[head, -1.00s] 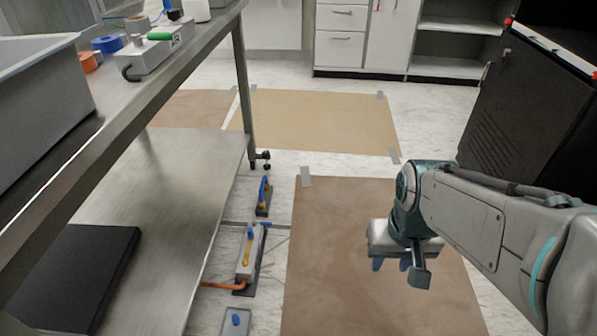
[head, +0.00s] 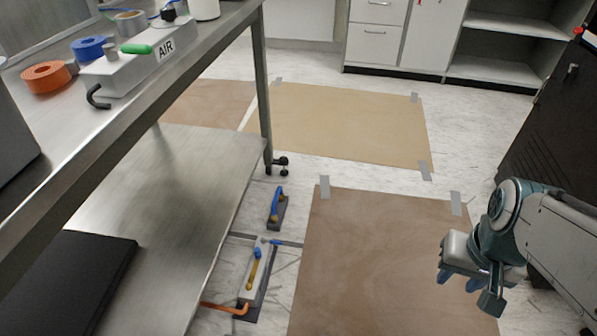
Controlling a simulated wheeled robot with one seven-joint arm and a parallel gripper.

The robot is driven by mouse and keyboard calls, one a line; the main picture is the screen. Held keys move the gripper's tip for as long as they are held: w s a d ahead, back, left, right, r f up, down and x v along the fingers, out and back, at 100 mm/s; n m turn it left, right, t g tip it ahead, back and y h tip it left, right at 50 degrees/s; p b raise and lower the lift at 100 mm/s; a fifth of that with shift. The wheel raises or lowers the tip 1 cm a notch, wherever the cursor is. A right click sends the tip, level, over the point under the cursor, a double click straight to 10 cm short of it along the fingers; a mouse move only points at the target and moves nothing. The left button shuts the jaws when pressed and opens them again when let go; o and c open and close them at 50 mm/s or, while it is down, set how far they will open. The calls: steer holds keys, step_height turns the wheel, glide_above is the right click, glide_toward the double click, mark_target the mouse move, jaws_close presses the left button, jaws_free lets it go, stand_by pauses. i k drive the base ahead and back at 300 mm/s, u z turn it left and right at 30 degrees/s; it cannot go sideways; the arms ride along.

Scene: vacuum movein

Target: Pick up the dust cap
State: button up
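I cannot make out for sure which thing is the dust cap. A floor-standing grey unit (head: 257,282) beside the bench has a yellow-and-blue handled part (head: 254,266) and a small blue part on top, with an orange hose (head: 224,307) at its lower end. Behind it on the floor is a dark block with a blue handle (head: 276,207). My gripper (head: 459,281) hangs over the brown sheet at the right, pointing down, well apart from these things. Its fingers look parted, with nothing visible between them.
The steel bench (head: 120,95) with its lower shelf (head: 165,185) fills the left. On it stand a grey AIR box (head: 138,68), an orange roll (head: 46,78) and a blue roll (head: 88,48). Taped brown sheets (head: 365,250) cover clear floor. A black cabinet (head: 560,150) stands right.

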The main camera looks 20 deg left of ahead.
mark_target(257, 252)
steer(key=z, duration=0.05)
steer(key=i, duration=2.35)
steer(key=u, duration=3.5)
steer(key=i, duration=0.55)
steer(key=z, duration=0.05)
